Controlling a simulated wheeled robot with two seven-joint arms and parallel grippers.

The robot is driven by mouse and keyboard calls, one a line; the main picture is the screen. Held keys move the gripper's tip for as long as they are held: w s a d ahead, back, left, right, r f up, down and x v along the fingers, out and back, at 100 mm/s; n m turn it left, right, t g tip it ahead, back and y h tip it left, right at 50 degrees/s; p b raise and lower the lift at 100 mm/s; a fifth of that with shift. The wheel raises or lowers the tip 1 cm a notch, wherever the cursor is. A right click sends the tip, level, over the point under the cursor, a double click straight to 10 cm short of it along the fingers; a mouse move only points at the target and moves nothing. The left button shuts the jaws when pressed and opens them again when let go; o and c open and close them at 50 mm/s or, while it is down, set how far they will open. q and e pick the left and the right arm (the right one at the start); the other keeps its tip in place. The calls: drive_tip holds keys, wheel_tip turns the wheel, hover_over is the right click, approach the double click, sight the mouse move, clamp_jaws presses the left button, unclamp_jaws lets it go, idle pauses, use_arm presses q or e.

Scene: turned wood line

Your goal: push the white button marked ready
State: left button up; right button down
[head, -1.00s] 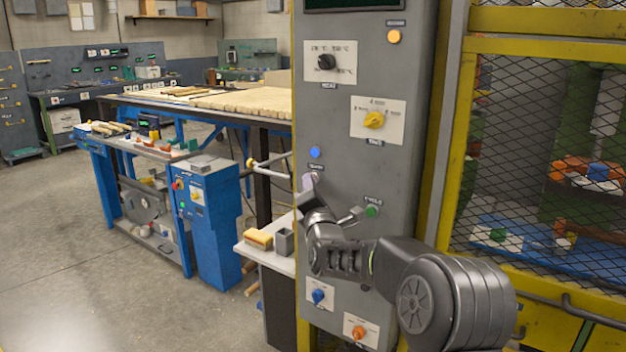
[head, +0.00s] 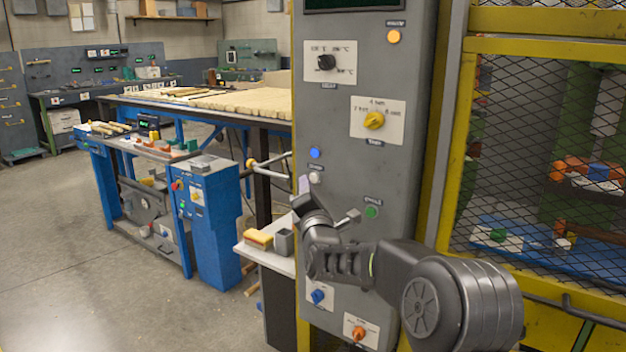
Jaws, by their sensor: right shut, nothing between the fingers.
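The white button (head: 315,178) sits on the left side of the grey control panel (head: 350,135), under a small label too blurred to read. A lit blue lamp (head: 315,153) is just above that label. My right gripper (head: 304,185) is shut and empty, with its tip close to the left of the white button and slightly below it. The button now shows uncovered, and a small gap seems to lie between it and the tip. My left gripper is not in view.
A green button (head: 372,211) is to the right of my right wrist. A yellow knob (head: 374,120) and a black knob (head: 327,62) are higher on the panel. A blue knob (head: 317,296) and an orange knob (head: 359,333) are below. A yellow-framed mesh guard (head: 560,150) stands at the right.

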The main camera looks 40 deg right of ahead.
drive_tip(key=shift+a, duration=0.1)
drive_tip(key=a, duration=0.2)
drive_tip(key=s+a, duration=0.1)
drive_tip(key=a, duration=0.1)
drive_tip(key=shift+s+a+p, duration=0.2)
drive_tip(key=shift+a+p, duration=0.15)
idle(0.9)
